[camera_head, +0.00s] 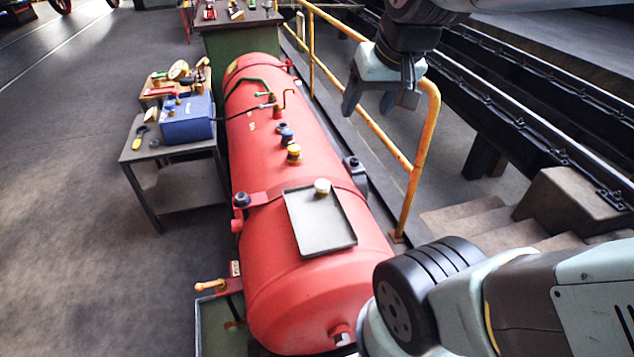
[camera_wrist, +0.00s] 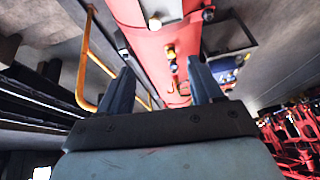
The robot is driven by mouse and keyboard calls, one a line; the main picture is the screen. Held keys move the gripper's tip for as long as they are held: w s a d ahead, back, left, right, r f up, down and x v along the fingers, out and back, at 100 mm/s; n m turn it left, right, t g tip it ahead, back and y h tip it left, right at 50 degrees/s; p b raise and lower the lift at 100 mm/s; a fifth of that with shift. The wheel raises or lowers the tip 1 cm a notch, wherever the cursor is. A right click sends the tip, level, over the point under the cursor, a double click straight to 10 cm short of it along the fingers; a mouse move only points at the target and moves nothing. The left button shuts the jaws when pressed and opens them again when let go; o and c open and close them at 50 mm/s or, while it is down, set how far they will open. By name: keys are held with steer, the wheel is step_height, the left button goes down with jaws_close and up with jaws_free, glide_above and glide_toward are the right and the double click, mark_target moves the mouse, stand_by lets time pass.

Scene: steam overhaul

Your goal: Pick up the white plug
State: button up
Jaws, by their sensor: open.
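A white, cream-tinted plug (camera_head: 322,186) stands at the far edge of a shallow grey tray (camera_head: 323,235) on top of a red boiler. In the wrist view a pale round thing, apparently the plug (camera_wrist: 154,23), shows beyond and between my fingers, near the top of the picture. My gripper (camera_head: 368,104) is open and empty. It hangs above and to the right of the boiler, near the yellow railing, well apart from the plug. Both fingers also show in the wrist view (camera_wrist: 160,70).
The red boiler (camera_head: 270,150) carries blue and yellow fittings (camera_head: 293,154) and a green-handled pipe beyond the tray. A yellow railing (camera_head: 415,165) runs along its right side. A side table (camera_head: 135,150) with a blue box (camera_head: 187,121) stands left. Floor at far left is clear.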

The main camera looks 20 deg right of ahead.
steer(key=w+a+f+m+g, duration=0.2)
steer(key=w+f+m, duration=0.1)
steer(key=w+f, duration=0.95)
steer(key=m+h, duration=0.3)
glide_toward(322, 183)
steer(key=shift+t, duration=0.3)
steer(key=x, duration=0.5)
steer(key=shift+s+d+f, duration=0.2)
steer(key=shift+f, duration=0.05)
steer(key=shift+x, duration=2.75)
steer(key=shift+s+a, duration=0.1)
steer(key=shift+a, duration=0.1)
